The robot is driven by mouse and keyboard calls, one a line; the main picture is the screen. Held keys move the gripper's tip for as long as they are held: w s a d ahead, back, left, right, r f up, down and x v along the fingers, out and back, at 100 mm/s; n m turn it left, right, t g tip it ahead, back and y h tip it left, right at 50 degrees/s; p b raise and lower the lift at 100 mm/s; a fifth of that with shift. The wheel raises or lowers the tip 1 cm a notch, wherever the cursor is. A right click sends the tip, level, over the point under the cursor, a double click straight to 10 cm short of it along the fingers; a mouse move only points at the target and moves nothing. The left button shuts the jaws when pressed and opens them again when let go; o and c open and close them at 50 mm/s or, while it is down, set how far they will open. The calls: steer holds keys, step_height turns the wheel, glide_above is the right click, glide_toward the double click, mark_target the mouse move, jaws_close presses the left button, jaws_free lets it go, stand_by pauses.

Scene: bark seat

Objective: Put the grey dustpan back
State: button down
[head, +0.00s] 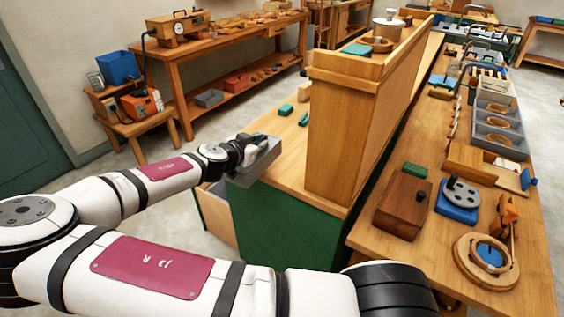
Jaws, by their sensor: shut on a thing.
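My arm reaches from the lower left to the near left corner of the wooden bench (283,176). My gripper (255,148) is at its end, small and dark in the head view. It is shut on the grey dustpan (262,166), a grey box-like shape at the bench's corner. The gripper covers part of the dustpan. I cannot tell whether the dustpan rests on the bench top or is held just over it.
A tall wooden divider (352,125) rises right of the dustpan. Green blocks (286,110) lie farther back on the bench. A dark wooden box (404,204) and several fixtures crowd the right-hand worktop. A side table (160,118) stands at the left; open floor lies between.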

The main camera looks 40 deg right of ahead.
mark_target(279, 141)
steer(key=shift+m+g, duration=0.4)
steer(key=d, duration=0.2)
steer(key=s+d+f, duration=0.1)
steer(key=shift+s+d, duration=0.1)
steer(key=shift+d, duration=0.25)
steer(key=shift+s+d+f+p, duration=0.1)
steer(key=shift+d+f+p, duration=0.6)
steer(key=shift+d, duration=1.55)
steer(key=shift+w+d+f+p, duration=0.1)
steer(key=shift+d+f+p, duration=0.6)
steer(key=shift+d, duration=1.6)
steer(key=shift+s+d+f+p, duration=0.1)
steer(key=shift+d+f+p, duration=0.15)
steer(key=shift+d+f, duration=1.45)
steer(key=shift+d+r, duration=0.5)
steer(key=shift+r, duration=0.1)
steer(key=c, duration=1.7)
jaws_free()
steer(key=shift+o, duration=0.2)
steer(key=v, duration=1.2)
steer(key=shift+f, duration=0.15)
